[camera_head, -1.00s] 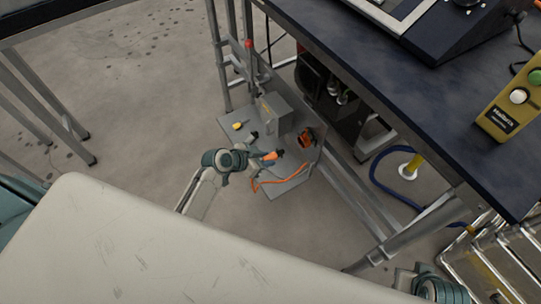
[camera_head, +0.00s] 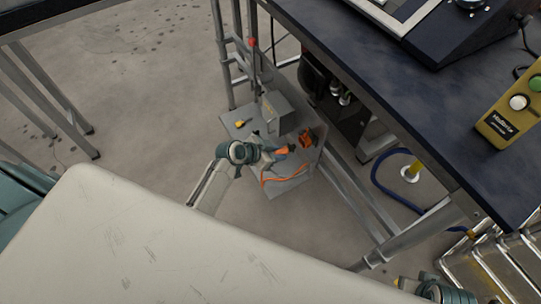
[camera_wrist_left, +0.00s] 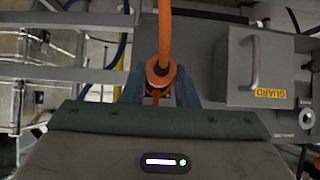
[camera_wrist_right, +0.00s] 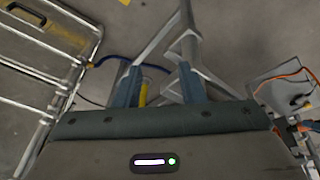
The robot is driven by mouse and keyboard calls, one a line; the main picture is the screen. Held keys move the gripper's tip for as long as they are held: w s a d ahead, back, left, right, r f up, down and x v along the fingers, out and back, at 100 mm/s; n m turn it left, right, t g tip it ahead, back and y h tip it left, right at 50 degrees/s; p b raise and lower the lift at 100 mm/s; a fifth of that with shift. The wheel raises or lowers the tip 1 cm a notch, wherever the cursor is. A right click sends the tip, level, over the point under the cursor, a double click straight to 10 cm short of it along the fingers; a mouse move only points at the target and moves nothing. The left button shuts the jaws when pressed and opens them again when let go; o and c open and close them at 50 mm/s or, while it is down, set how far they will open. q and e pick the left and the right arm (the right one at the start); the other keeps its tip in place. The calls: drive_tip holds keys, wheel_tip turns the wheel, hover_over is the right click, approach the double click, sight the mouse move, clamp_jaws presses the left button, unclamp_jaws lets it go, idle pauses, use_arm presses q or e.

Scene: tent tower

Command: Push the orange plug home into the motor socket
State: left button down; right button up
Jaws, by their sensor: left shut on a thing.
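The orange plug (camera_head: 282,151) is between the fingers of my left gripper (camera_head: 276,152), over the low grey shelf. In the left wrist view, the plug's round orange end (camera_wrist_left: 160,74) sits between the shut fingers (camera_wrist_left: 161,92), with its cable running up the picture. An orange and dark part (camera_head: 307,138), seemingly the motor socket, lies just right of the plug; a small gap appears between them. The plug's front end and the socket opening are not clear. My right gripper (camera_wrist_right: 159,84) is open and empty in the right wrist view.
A grey guard box (camera_head: 277,112) with a handle (camera_wrist_left: 254,56) stands behind the plug. A yellow-handled item (camera_head: 240,123) lies on the shelf (camera_head: 286,187). The orange cable (camera_head: 285,181) loops in front. The dark bench (camera_head: 420,110) overhangs at right.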

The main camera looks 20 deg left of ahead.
sight(290, 147)
use_arm(q)
drive_tip(key=shift+w+d, duration=0.65)
drive_tip(key=shift+w, duration=0.2)
drive_tip(key=shift+w+d, duration=0.15)
drive_tip(key=shift+w, duration=0.05)
use_arm(e)
drive_tip(key=shift+s+r, duration=0.4)
drive_tip(key=shift+r, duration=0.25)
drive_tip(key=shift+w+r, duration=0.15)
drive_tip(key=shift+w, duration=0.05)
drive_tip(key=shift+a, duration=0.15)
drive_tip(key=shift+s+d, duration=0.1)
drive_tip(key=shift+d, duration=0.1)
use_arm(q)
drive_tip(key=shift+w+d, duration=0.35)
drive_tip(key=shift+w, duration=0.1)
use_arm(e)
drive_tip(key=shift+a, duration=0.2)
use_arm(q)
drive_tip(key=shift+w+d, duration=0.4)
drive_tip(key=shift+w, duration=0.1)
use_arm(e)
drive_tip(key=shift+d, duration=0.2)
